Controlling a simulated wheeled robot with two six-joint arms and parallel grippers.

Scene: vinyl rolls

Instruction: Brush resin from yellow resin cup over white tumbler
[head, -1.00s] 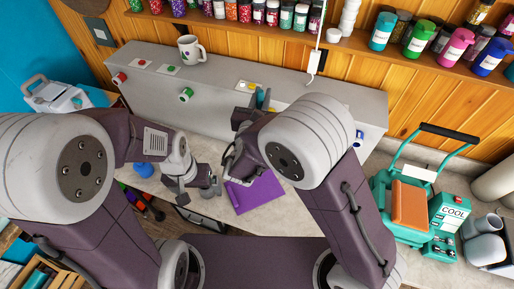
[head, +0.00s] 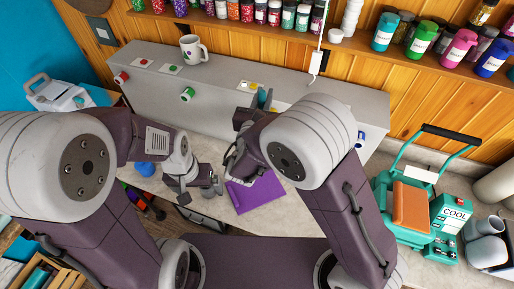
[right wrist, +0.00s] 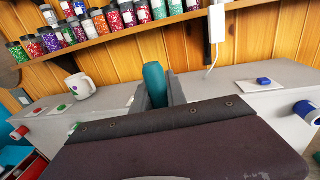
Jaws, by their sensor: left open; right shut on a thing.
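My right gripper (head: 262,99) is over the grey cabinet's front edge, its jaws partly hidden by my own arm. In the right wrist view it (right wrist: 155,92) is shut on a teal rounded thing (right wrist: 154,80), perhaps the brush handle; no bristles show. My left gripper (head: 205,188) is open, low over the worktop, left of a purple mat (head: 262,191). I cannot make out the white tumbler or the yellow resin cup; my arms cover part of the worktop. A small yellow piece (head: 252,86) lies on a white card on the cabinet.
A white mug (head: 192,48) stands on the grey cabinet (head: 230,75). Red, green and blue knobs stick out from its front. A blue thing (head: 144,169) lies near my left arm. Jars and bottles fill the shelf above.

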